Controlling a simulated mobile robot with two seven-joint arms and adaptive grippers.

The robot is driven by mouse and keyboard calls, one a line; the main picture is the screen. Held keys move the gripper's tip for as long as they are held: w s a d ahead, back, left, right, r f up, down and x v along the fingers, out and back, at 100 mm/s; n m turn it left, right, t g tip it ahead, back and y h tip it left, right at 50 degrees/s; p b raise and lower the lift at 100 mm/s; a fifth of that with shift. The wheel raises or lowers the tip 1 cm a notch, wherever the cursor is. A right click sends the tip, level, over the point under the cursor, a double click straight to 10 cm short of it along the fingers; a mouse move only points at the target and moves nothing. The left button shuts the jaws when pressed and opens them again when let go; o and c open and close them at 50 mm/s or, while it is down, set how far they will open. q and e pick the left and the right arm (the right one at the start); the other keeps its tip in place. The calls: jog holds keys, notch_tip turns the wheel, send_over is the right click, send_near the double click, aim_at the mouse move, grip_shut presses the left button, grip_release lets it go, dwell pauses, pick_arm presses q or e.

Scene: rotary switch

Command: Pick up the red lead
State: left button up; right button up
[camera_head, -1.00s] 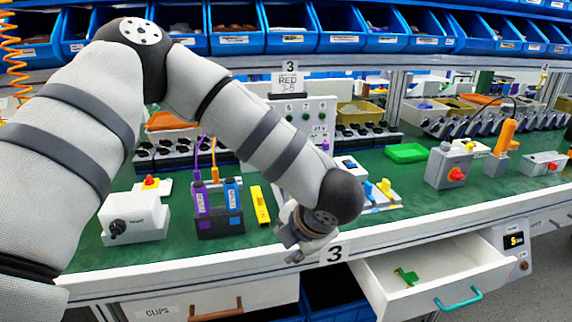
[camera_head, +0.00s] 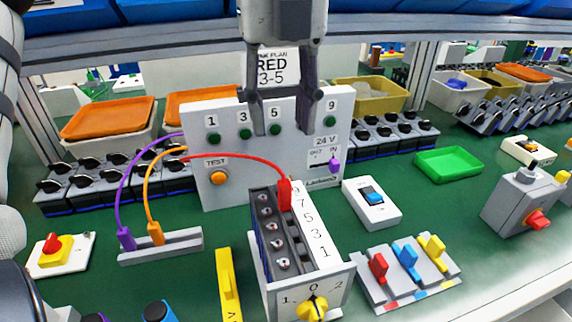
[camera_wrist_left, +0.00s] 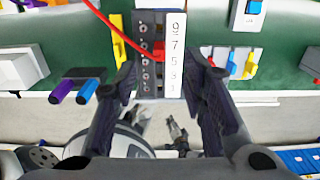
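The red lead's plug (camera_head: 285,194) stands upright at the far end of a grey terminal block (camera_head: 262,262) with numbers on its white side strip. Its red cable (camera_head: 232,158) arcs left to the left edge of the white test panel. My left gripper (camera_head: 285,128) points down from the top of the head view and is open and empty. In the head view its fingertips show above the plug, against the panel. In the left wrist view the red plug (camera_wrist_left: 159,47) lies between the two spread fingers, apart from both. My right gripper does not show.
An orange plug (camera_head: 155,232) and a purple plug (camera_head: 125,238) stand in a grey holder at left, their cables arcing near the red one. The white panel (camera_head: 290,160) stands close behind the block. A white rocker switch (camera_head: 371,202) and coloured levers (camera_head: 405,262) are at right.

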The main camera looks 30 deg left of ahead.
aim_at(285, 182)
pick_arm(q)
jog(key=f+b, duration=0.1)
jog(key=f, duration=0.3)
jog(key=f+b, duration=0.1)
jog(key=f, duration=0.3)
jog(key=s+d+f+b, duration=0.1)
jog(key=f, duration=0.3)
jog(key=shift+r, duration=0.1)
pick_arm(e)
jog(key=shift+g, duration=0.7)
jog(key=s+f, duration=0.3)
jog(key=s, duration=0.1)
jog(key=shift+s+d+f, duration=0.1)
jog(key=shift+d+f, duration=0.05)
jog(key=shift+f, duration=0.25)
pick_arm(q)
grip_shut()
